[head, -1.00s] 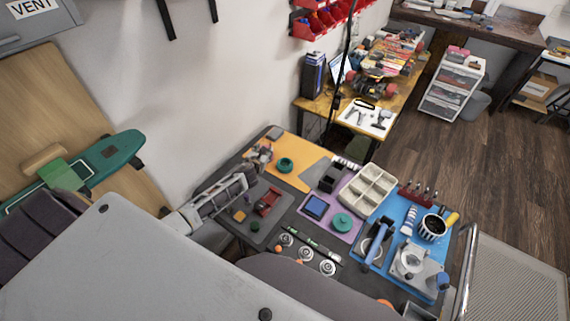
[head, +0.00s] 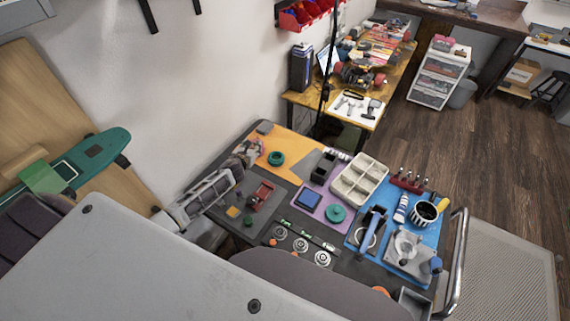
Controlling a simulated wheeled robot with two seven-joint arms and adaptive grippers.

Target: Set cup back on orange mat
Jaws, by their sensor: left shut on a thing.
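The orange mat (head: 293,145) lies at the back left of the workbench. My left gripper (head: 250,149) is over the mat's left edge. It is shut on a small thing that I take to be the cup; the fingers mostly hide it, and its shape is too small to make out. I cannot tell whether it touches the mat. A teal ring (head: 276,158) lies on the mat just right of the gripper. My right gripper is not in view.
A red part (head: 261,195) lies on the grey mat in front of the gripper. A purple mat with a teal disc (head: 335,214), a cream compartment tray (head: 360,180) and a striped container (head: 425,211) stand to the right. The orange mat's middle has bare room.

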